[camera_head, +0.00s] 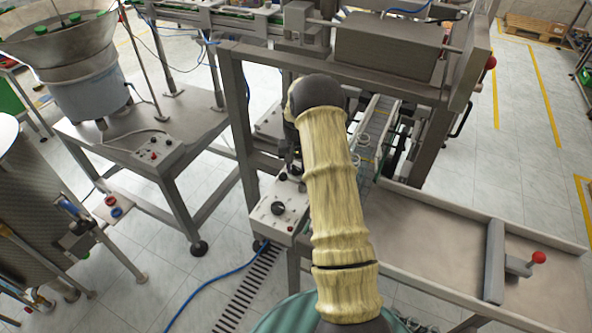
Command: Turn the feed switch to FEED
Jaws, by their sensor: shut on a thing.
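A pale control box (262,222) stands left of my arm in the head view, with a large black knob (278,208) and small buttons on its sloped top. My gripper (292,168) points down at the far end of this box, beyond the large knob. It is shut on a small dark control there, which I take to be the feed switch. My wrist and the fingers hide most of it, so its pointer and the lettering cannot be read. The large black knob stands free of the fingers.
A bowl feeder (85,80) with green caps stands on a table at the left, with another small control box (152,150). A metal frame (240,125) rises behind my gripper. A tray (440,235) with a red-knobbed pusher (538,258) lies at the right.

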